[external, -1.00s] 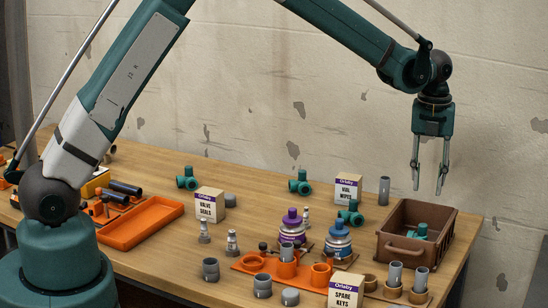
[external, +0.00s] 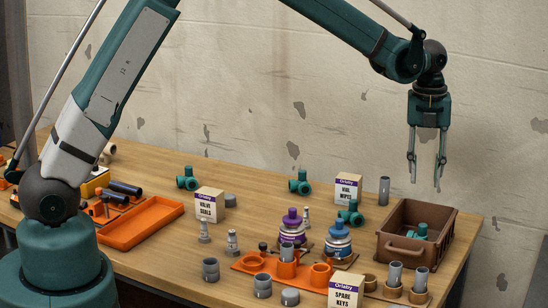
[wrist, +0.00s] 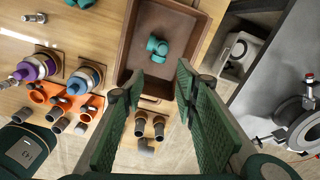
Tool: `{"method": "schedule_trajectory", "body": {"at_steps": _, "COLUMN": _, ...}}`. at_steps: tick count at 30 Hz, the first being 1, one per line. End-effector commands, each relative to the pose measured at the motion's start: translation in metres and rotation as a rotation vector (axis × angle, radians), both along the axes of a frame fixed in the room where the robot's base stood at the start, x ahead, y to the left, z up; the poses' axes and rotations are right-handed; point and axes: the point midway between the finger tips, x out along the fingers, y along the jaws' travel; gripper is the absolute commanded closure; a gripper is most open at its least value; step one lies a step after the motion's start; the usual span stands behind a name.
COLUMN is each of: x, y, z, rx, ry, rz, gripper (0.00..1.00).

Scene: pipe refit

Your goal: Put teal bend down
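A teal bend (external: 418,232) lies inside the brown crate (external: 397,247) at the right end of the table. It also shows in the wrist view (wrist: 158,48), on the crate's floor and clear of my fingers. My gripper (external: 426,185) is open and empty, in the air above the crate. In the wrist view its two green fingers (wrist: 165,95) stand wide apart with nothing between them.
Several other teal fittings (external: 299,183) stand farther back on the table. A white carton (external: 348,189) and a grey pipe (external: 384,191) stand left of the crate. An orange holder (external: 286,268), purple and blue bottles and grey pipes crowd the front. An orange tray (external: 140,223) is empty.

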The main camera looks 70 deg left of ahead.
Motion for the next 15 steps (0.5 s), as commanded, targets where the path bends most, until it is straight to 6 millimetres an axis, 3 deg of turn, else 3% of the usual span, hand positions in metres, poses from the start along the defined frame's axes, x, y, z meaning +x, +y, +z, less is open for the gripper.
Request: {"method": "schedule_trajectory", "body": {"at_steps": 15, "x": -0.071, "y": -0.032, "z": 0.09, "rx": -0.014, "ry": -0.1, "rz": 0.337, "gripper": 0.7}}
